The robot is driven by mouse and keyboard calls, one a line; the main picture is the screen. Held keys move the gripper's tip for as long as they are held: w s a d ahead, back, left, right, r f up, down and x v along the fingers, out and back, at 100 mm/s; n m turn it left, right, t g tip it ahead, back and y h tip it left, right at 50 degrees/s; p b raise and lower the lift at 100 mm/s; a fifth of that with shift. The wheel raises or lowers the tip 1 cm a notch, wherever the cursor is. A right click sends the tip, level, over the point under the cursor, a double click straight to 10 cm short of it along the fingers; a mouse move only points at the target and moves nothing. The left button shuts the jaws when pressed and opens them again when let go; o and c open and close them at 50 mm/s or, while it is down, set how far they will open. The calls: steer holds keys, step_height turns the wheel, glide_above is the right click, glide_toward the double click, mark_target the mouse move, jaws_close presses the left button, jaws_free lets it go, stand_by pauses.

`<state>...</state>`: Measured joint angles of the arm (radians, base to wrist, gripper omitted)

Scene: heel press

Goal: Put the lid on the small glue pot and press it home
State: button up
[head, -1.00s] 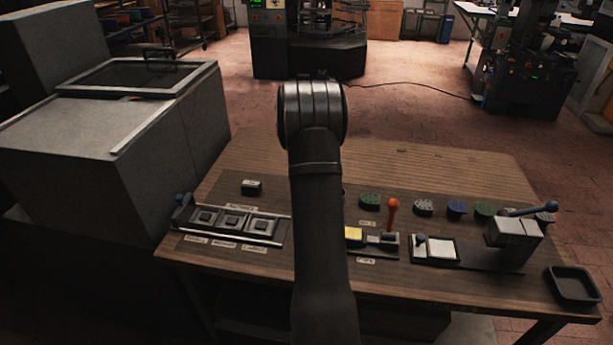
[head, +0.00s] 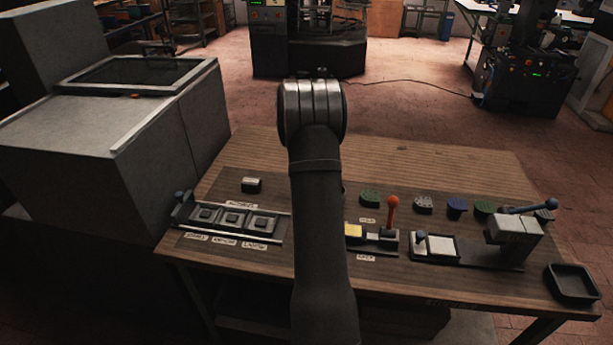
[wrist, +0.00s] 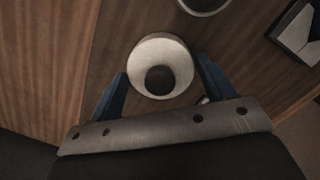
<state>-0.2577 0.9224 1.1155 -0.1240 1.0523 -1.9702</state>
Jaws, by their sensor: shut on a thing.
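A round, pale lid-like piece with a dark round knob (wrist: 160,79) sits between the blue fingers of my gripper (wrist: 160,86) in the wrist view. My gripper is shut on it, one finger at each side. What lies under the piece is hidden. A round, open-looking rim (wrist: 204,5), perhaps the small glue pot, is cut off by the top edge of the wrist view, apart from the held piece. In the head view my own arm hides the gripper and the held piece.
Left on the wooden table (head: 420,160) is a fixture with several square blocks (head: 232,218). To the right are an orange-knobbed lever (head: 392,205), a blue-handled press (head: 515,228) and a black tray (head: 573,284). Several coloured pieces line the back. A grey cabinet (head: 150,160) adjoins the left.

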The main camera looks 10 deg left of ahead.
steer(key=shift+f, duration=0.1)
steer(key=o, duration=0.8)
steer(key=shift+o, duration=0.2)
steer(key=shift+r, duration=3.55)
steer(key=shift+f, duration=3.5)
